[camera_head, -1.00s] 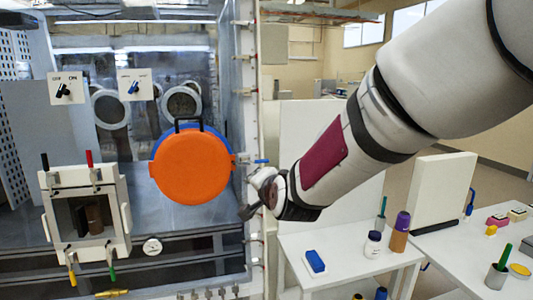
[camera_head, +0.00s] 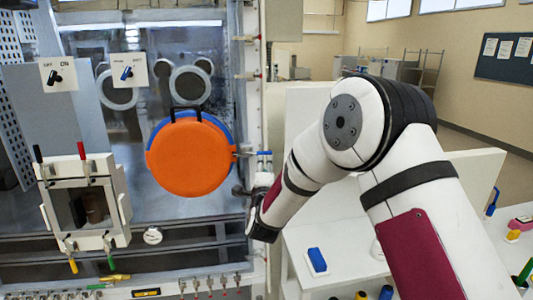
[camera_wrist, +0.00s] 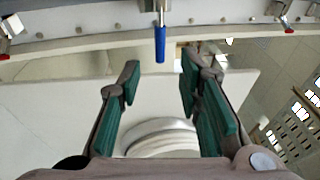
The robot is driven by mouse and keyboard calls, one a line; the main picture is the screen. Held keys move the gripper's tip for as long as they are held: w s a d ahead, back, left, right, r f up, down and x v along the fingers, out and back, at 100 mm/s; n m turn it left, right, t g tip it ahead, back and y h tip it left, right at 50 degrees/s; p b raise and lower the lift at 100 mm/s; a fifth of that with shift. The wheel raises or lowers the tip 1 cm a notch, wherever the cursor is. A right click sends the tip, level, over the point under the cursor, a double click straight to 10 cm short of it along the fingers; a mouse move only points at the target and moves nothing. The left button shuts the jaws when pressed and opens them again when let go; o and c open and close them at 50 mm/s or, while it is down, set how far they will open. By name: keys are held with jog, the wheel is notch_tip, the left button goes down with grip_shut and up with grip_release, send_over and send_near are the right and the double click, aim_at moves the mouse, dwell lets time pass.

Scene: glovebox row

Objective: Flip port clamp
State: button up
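The orange round port cover (camera_head: 190,158) with a blue rim and black handle is on the glovebox front. A metal port clamp with a blue handle (camera_head: 264,153) sits at its right edge. The clamp's blue handle (camera_wrist: 160,43) also shows at the top middle of the wrist view, pointing down toward me. My gripper (camera_wrist: 160,78) is open, its green-padded fingers apart with nothing between them. The handle lies beyond the fingertips, roughly centred between them, not touching. In the head view my gripper (camera_head: 240,190) is just below the clamp, partly hidden by my wrist.
A boxy transfer port (camera_head: 90,208) with coloured levers stands at left. A white bench (camera_head: 345,255) with a blue block (camera_head: 317,260) lies at right, below my arm. Valves and fittings line the panel's lower edge.

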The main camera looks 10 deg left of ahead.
aim_at(265, 154)
jog(key=w, duration=0.6)
jog(key=w+a, duration=0.1)
jog(key=w, duration=0.2)
jog(key=shift+w+r, duration=0.35)
jog(key=shift+c, duration=0.4)
grip_shut()
